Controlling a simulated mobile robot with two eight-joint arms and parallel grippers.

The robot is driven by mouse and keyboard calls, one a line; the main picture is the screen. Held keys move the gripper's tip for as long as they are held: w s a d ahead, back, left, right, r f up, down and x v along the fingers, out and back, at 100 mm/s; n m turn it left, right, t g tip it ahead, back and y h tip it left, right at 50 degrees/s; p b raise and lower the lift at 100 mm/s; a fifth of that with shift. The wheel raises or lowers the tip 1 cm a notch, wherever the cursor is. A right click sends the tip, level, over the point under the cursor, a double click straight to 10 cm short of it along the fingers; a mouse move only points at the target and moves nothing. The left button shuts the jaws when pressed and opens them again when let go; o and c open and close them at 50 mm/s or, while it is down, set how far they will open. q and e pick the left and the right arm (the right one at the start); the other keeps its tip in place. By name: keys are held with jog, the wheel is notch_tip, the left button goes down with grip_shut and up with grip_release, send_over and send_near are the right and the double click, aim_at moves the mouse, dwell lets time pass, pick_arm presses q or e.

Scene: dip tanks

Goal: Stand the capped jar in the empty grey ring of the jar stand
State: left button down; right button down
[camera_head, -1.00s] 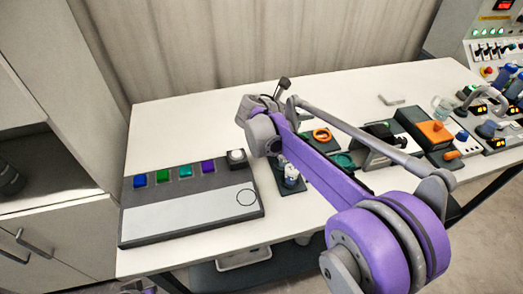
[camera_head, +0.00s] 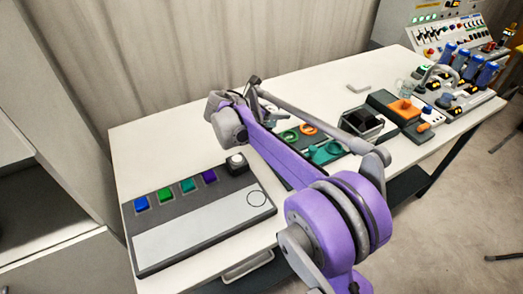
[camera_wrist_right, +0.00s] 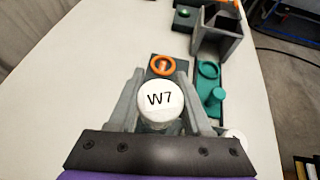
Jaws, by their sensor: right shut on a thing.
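In the right wrist view, my right gripper (camera_wrist_right: 161,86) is shut on a jar with a white cap (camera_wrist_right: 160,99) marked W7. The jar's body is mostly hidden below its cap. Beyond the fingertips is the dark jar stand (camera_wrist_right: 157,74) with an orange ring (camera_wrist_right: 162,65). The orange ring also shows in the head view (camera_head: 308,129). I cannot make out the grey ring; the jar and gripper cover part of the stand. My left gripper is not in view.
Right of the stand are a teal ring (camera_wrist_right: 208,70), a teal peg (camera_wrist_right: 216,95) and an open dark box (camera_wrist_right: 217,40). Another white round top (camera_wrist_right: 235,137) is beside my right finger. A panel with coloured buttons (camera_head: 205,216) lies at the table's left.

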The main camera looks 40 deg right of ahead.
notch_tip(320, 180, down, 10)
jog(key=shift+f+b, duration=0.1)
jog(key=shift+b, duration=0.3)
jog(key=c, duration=0.6)
grip_release()
jog(key=shift+f, duration=0.1)
jog(key=shift+r, duration=0.2)
jog(key=v, duration=1.2)
